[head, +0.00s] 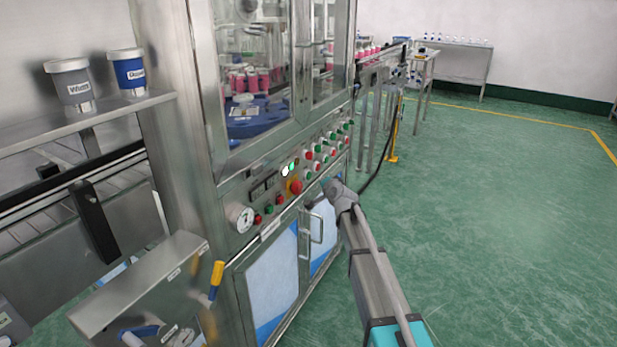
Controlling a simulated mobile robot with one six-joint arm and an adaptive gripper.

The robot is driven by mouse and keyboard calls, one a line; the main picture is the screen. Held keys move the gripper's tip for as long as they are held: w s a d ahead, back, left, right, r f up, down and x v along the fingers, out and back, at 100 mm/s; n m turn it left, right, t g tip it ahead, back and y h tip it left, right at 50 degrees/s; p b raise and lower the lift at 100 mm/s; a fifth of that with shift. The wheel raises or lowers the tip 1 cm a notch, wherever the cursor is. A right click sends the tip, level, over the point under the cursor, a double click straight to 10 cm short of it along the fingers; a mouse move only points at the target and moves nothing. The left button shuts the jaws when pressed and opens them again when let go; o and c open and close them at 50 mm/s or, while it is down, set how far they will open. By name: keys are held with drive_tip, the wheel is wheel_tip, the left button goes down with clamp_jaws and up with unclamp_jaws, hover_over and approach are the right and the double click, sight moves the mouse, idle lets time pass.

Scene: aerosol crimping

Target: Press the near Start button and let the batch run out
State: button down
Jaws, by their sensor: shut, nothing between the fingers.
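The control panel (262,196) runs along the front of the steel crimping machine, below its glass doors. Small red and green buttons (268,209) sit at its near end beside a round gauge (240,217). A large red mushroom button (296,187) is mid-panel, with a bright white lamp and a green lamp (292,167) above it. Further rows of red and green buttons (318,148) continue to the far end. Button labels are too small to read. My gripper (326,184) is shut and empty in front of the panel, right of the mushroom button. I cannot tell whether it touches anything.
Pink-red cans (250,79) stand inside around a blue turntable (258,118). Blue-white cabinet doors with handles (272,285) are below the panel. Two labelled tubs (72,82) stand on a shelf. The green floor at right is clear.

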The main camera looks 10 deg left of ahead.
drive_tip(key=shift+s+d, duration=0.25)
drive_tip(key=shift+d, duration=0.45)
drive_tip(key=shift+s+d, duration=0.25)
drive_tip(key=shift+d, duration=0.4)
drive_tip(key=s+d+f+n+g+h, duration=0.2)
drive_tip(key=s+d+f+g, duration=0.25)
drive_tip(key=s+d, duration=0.65)
drive_tip(key=s+d+f+n+g+h+p, duration=0.15)
drive_tip(key=s+d+f+g+h, duration=0.3)
drive_tip(key=s, duration=1.15)
drive_tip(key=s+d+f+n+g+b, duration=0.1)
drive_tip(key=s+d+f+n+g, duration=0.3)
drive_tip(key=s+d, duration=0.8)
wheel_tip(320, 180, up, 26)
drive_tip(key=s+a+m+p, duration=0.1)
drive_tip(key=a+p, duration=0.1)
drive_tip(key=p, duration=2.5)
drive_tip(key=shift+s+a+g, duration=0.15)
drive_tip(key=shift+g, duration=0.25)
